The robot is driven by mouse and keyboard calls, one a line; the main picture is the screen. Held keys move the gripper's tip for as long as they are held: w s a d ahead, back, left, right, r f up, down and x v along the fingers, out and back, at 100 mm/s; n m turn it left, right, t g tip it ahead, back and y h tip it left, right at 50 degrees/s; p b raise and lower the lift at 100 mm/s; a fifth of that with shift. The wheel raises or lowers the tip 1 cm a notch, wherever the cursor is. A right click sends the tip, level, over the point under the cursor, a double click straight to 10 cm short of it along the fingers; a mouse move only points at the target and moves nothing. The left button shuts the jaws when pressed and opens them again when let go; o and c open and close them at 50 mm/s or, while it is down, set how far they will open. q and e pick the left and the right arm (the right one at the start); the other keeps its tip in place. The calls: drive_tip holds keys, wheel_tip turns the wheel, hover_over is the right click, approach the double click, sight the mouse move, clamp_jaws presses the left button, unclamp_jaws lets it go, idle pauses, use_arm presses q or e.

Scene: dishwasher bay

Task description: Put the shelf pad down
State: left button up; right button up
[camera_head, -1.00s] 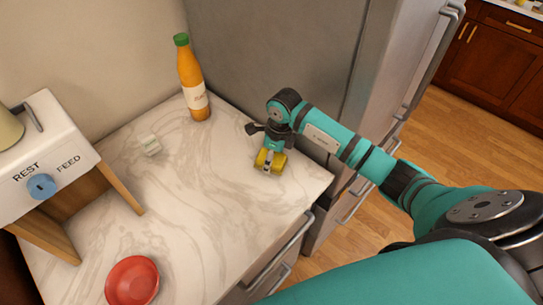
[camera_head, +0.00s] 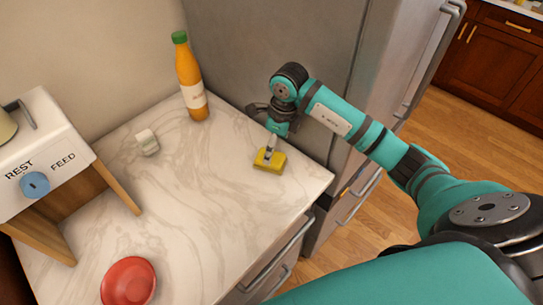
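A small yellow pad (camera_head: 275,165), which I take to be the shelf pad, lies flat on the marble counter (camera_head: 200,190) near its right edge. My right gripper (camera_head: 269,151) points down at it from above. A grey fingertip overlaps the pad in the picture; whether it touches is unclear. The gap between the fingers is not visible, so I cannot tell if they are open or shut. My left gripper is out of view.
An orange bottle (camera_head: 189,78) with a green cap stands at the back by the grey fridge side. A small white block (camera_head: 147,142) lies left of it. A red bowl (camera_head: 129,281) is at the front. A white REST/FEED box (camera_head: 42,160) stands left. The middle counter is clear.

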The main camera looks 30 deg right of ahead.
sight(277, 159)
drive_tip(key=r, duration=0.4)
drive_tip(key=r+b, duration=0.1)
drive_tip(key=r, duration=0.1)
drive_tip(key=shift+s+d, duration=0.25)
drive_tip(key=shift+s, duration=0.1)
drive_tip(key=shift+f, duration=0.1)
